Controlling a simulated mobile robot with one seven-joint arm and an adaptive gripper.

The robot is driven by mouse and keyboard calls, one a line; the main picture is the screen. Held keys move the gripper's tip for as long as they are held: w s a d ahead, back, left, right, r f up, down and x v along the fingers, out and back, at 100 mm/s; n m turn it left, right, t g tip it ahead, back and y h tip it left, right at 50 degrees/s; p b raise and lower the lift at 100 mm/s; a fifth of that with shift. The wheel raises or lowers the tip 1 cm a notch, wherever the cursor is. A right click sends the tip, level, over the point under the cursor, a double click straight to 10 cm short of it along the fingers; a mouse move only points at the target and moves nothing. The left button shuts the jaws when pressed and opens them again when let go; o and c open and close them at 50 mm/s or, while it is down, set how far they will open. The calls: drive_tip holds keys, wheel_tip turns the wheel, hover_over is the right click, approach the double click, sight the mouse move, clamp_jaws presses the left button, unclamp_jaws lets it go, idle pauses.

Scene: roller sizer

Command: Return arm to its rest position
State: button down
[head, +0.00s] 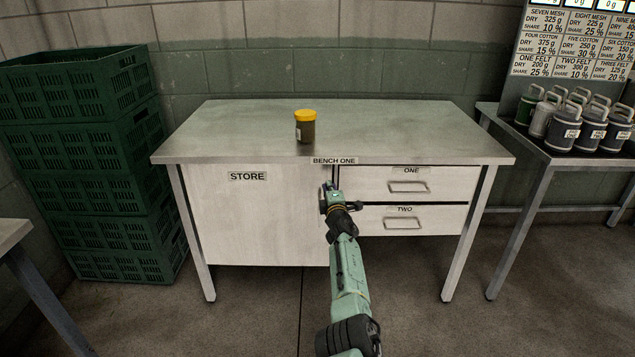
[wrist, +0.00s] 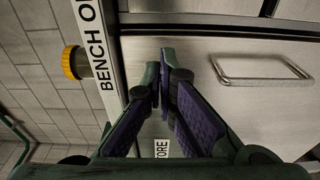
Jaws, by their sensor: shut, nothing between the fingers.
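My arm (head: 350,280) reaches up from the bottom of the head view toward the front of bench one. My gripper (head: 327,190) is in front of the bench, near the line between the STORE door (head: 255,215) and the drawers. In the wrist view my gripper (wrist: 161,75) has its two purple-padded fingers close together at the tips, with nothing held. The bench front and the BENCH ONE label (wrist: 93,60) lie beyond the fingers. I cannot tell whether the fingertips touch the bench front.
A yellow-lidded jar (head: 305,127) stands upright on the bench top (head: 400,125). Drawers ONE (head: 440,185) and TWO (head: 440,220) look shut. Green crates (head: 95,165) are stacked at left. Several lidded canisters (head: 564,125) stand on a side table (head: 540,158) at right.

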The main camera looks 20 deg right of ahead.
drive_tip(key=shift+s+d+r, duration=0.1)
drive_tip(key=shift+s+d, duration=0.9)
drive_tip(key=shift+d, duration=0.2)
